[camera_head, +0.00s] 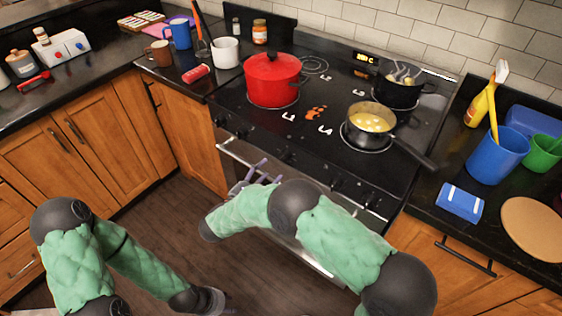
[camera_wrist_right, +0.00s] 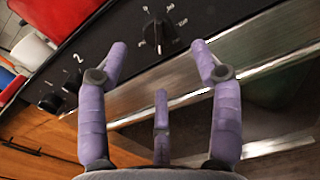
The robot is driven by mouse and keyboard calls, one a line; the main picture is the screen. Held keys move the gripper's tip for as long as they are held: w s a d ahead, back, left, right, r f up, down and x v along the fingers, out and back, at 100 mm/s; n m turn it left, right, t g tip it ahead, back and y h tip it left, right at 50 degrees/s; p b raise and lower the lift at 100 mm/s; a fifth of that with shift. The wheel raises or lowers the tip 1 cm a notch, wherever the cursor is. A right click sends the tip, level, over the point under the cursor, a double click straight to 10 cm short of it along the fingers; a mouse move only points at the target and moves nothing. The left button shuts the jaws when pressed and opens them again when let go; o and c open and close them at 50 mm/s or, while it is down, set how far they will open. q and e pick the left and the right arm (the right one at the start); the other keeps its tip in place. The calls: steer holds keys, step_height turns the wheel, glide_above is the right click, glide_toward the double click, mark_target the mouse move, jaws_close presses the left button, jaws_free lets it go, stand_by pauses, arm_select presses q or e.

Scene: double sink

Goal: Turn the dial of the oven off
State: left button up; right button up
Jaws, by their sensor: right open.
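The oven front (camera_head: 330,225) below the black cooktop carries a row of black dials. In the right wrist view, one black dial (camera_wrist_right: 158,33) with white marks around it is just beyond and between the fingertips. It appears untouched, and I cannot read its setting. My right gripper (camera_wrist_right: 158,50) is open and empty, its purple fingers spread in front of the panel. It also shows in the head view (camera_head: 258,170), by the oven's front edge, its wrist partly hidden by my arm. My left gripper (camera_head: 218,298) is low at the bottom, over the floor, mostly unclear.
A metal oven handle (camera_wrist_right: 270,60) runs below the dial, near the fingers. A red pot (camera_head: 273,84), a pan of yellow food (camera_head: 372,124) with its handle toward the front right, and a black pot (camera_head: 400,90) stand on the cooktop. Open floor lies left of the oven.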

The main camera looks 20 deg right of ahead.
mark_target(281, 160)
steer(key=b+x, duration=0.1)
steer(key=x, duration=0.6)
steer(key=shift+w+d+b, duration=0.1)
steer(key=shift+b, duration=0.25)
steer(key=c, duration=1.1)
